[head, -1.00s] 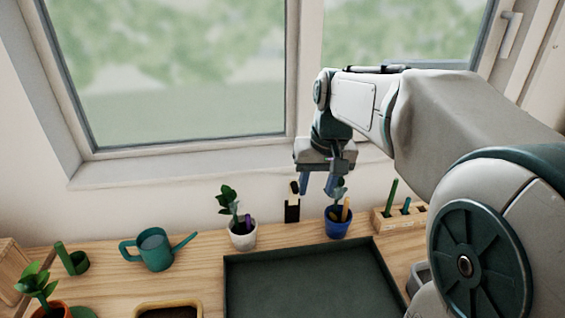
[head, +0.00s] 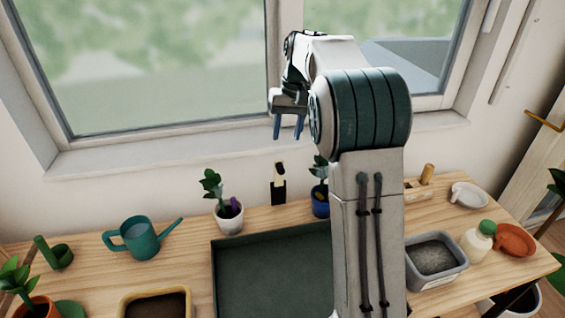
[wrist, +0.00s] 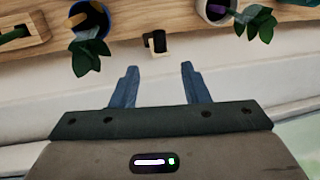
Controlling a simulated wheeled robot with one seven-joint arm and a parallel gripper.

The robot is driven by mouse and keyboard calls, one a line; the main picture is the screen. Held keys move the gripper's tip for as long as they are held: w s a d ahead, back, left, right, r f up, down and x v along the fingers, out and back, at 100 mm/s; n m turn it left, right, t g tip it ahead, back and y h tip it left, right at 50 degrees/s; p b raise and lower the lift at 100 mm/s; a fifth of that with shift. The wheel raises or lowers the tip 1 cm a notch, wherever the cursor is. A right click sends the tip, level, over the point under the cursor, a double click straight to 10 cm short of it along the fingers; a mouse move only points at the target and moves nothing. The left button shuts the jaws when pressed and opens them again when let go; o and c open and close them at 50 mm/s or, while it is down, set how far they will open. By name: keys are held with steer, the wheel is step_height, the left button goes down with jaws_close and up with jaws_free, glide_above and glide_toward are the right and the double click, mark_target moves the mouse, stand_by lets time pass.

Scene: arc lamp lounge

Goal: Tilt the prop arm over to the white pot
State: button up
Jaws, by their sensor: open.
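The blue pot (head: 319,203) stands right of the prop arm, partly hidden by my arm. A dark green tray (head: 228,248) lies in front. A teal watering can (head: 138,240) stands left; a grey tub (head: 440,278) and white-green bottle (head: 478,240) stand right. The window is behind.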

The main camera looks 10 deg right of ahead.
mark_target(281, 165)
steer(key=f, duration=0.3)
steer(key=a+f, duration=0.1)
steer(key=f, duration=0.6)
steer(key=shift+a+f, duration=0.1)
steer(key=shift+a, duration=0.2)
